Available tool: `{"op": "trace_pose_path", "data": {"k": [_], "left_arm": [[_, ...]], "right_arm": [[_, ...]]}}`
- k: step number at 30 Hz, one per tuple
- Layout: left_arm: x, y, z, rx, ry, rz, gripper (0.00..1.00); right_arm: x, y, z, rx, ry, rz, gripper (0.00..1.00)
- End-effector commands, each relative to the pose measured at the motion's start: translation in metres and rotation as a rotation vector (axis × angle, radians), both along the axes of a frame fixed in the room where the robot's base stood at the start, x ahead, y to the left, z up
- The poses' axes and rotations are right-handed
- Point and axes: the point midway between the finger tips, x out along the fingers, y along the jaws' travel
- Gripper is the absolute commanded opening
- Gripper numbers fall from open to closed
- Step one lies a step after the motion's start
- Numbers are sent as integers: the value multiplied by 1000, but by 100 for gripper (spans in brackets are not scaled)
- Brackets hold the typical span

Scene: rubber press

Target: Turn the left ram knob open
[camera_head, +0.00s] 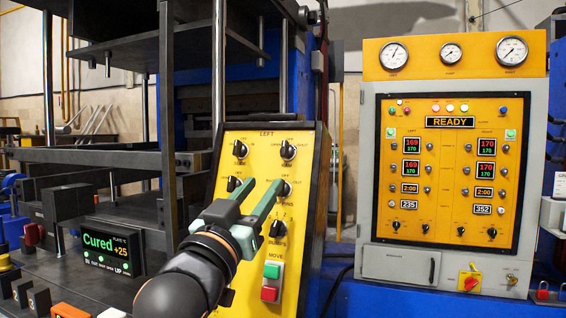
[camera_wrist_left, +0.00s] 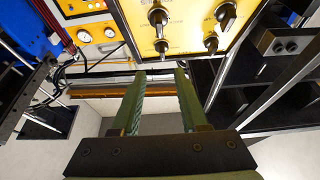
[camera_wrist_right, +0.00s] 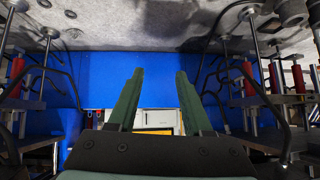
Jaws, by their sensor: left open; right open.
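The yellow control panel (camera_head: 309,205) marked LEFT carries several black knobs. The upper-right knob (camera_head: 288,150), with small lettering that seems to read OPEN on its left, is the likely ram knob; its exact setting is hard to tell. An upper-left knob (camera_head: 240,149) sits beside it. My left gripper (camera_head: 260,186) is open and empty in front of the panel, its fingertips below the upper knobs and overlapping the lower ones. Its fingers (camera_wrist_left: 160,75) also show in the left wrist view, apart from the knobs there. My right gripper (camera_wrist_right: 158,76) is open and empty.
A lower knob (camera_head: 279,228), a green button (camera_head: 272,270) and a red button (camera_head: 269,293) are close to my left gripper. A grey cabinet (camera_head: 356,180) with a READY display stands at right. A Cured screen (camera_head: 112,249) and dark press plates are at left.

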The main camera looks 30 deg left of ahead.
Motion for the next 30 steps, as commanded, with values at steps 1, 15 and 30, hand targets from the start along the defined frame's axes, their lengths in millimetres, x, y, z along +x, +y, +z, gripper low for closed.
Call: {"op": "trace_pose_path", "data": {"k": [1, 15, 30], "left_arm": [[-4, 1, 3, -2, -12, 4, 44], [9, 6, 18, -11, -14, 8, 44], [62, 19, 37, -5, -17, 9, 44]], "right_arm": [[1, 0, -1, 0, -4, 0, 50], [2, -12, 36, -13, -23, -24, 50], [-16, -33, 47, -36, 0, -65, 50]]}}
